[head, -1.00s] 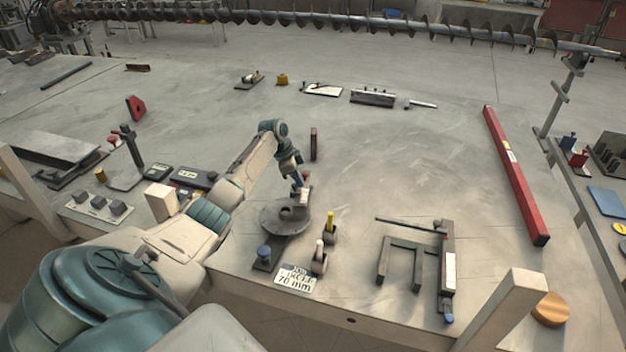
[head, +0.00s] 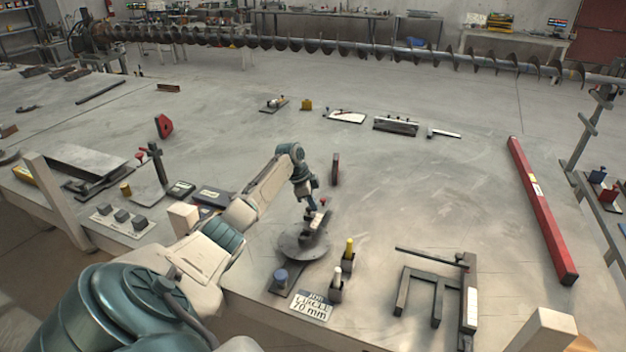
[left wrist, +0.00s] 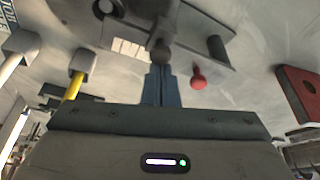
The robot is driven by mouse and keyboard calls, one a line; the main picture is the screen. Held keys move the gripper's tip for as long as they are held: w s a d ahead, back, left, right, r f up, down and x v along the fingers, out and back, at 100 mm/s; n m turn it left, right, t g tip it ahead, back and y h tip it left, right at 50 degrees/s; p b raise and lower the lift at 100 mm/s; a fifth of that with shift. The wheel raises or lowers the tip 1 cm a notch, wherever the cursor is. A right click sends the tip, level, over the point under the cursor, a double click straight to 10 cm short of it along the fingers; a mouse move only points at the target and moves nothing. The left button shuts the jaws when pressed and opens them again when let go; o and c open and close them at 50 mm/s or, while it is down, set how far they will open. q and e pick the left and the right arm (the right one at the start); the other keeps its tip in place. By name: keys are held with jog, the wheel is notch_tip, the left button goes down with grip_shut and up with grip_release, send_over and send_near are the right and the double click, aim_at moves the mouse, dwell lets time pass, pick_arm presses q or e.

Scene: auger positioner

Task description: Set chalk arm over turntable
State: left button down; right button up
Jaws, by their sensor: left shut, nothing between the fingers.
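The dark round turntable (head: 297,246) sits near the table's front edge; part of it shows at the top of the left wrist view (left wrist: 75,15). A dark flat arm with a ball knob (left wrist: 160,52), a black post (left wrist: 217,47) and a red knob (left wrist: 198,79) extends beside it. I cannot tell for sure that this is the chalk arm. My left gripper (head: 313,210) is above the turntable's far side. Its fingers (left wrist: 158,84) are shut and empty, tips close to the ball knob; contact is unclear. My right gripper is out of view.
White chalk (head: 337,274) and yellow chalk (head: 349,247) stand in holders right of the turntable. A job card (head: 311,306) lies in front. A dark bracket frame (head: 437,290) and a long red beam (head: 541,210) are to the right. The mid-table is mostly clear.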

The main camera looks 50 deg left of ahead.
aim_at(325, 201)
pick_arm(q)
jog(key=shift+w+d+r+p, duration=0.5)
jog(key=shift+w+d+r, duration=0.5)
jog(key=shift+d+r, duration=0.2)
jog(key=b+v, duration=0.2)
jog(key=v, duration=0.6)
jog(key=shift+w+r, duration=0.15)
